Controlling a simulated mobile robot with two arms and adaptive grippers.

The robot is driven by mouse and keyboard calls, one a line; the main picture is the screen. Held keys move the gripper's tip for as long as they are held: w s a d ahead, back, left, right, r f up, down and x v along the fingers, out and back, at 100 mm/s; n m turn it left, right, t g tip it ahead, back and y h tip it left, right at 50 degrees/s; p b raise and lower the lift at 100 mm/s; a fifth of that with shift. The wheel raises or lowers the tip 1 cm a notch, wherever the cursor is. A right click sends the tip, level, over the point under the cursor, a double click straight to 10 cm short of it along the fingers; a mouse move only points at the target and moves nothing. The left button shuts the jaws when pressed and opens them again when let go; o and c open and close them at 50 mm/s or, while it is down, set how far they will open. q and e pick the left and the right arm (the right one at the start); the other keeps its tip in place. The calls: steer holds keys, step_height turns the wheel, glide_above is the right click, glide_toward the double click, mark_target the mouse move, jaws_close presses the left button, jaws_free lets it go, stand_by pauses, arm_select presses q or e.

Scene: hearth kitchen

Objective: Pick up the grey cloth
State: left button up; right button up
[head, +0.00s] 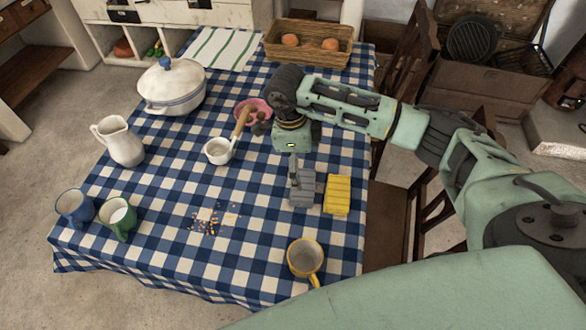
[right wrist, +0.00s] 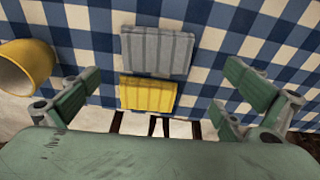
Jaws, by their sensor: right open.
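A grey folded cloth (head: 303,193) with ridges lies on the checkered tablecloth, near the table's right side. In the right wrist view the grey cloth (right wrist: 158,52) lies ahead, beyond a yellow folded cloth (right wrist: 148,94). The yellow cloth (head: 338,194) lies just right of it in the head view. My right gripper (head: 296,168) hangs over the table, by the grey cloth's far end in the head view, and hides part of it. In the right wrist view its fingers (right wrist: 160,78) are wide apart and hold nothing. My left gripper is not in view.
A yellow mug (head: 305,258) stands near the front edge. Scattered crumbs (head: 212,219), a white saucepan (head: 219,150), a pink bowl (head: 262,104) with wooden-handled utensil and a basket (head: 308,44) are also on the table. A wooden chair (head: 395,215) stands at the right.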

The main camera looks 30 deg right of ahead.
mark_target(303, 184)
steer(key=shift+s+f, duration=0.5)
steer(key=shift+f, duration=0.3)
steer(key=shift+s+f+p, duration=0.15)
steer(key=shift+f+p, duration=0.65)
steer(key=shift+f, duration=0.15)
step_height(303, 184, down, 4)
steer(key=shift+r+p, duration=0.1)
steer(key=shift+p, duration=0.3)
steer(key=c, duration=0.9)
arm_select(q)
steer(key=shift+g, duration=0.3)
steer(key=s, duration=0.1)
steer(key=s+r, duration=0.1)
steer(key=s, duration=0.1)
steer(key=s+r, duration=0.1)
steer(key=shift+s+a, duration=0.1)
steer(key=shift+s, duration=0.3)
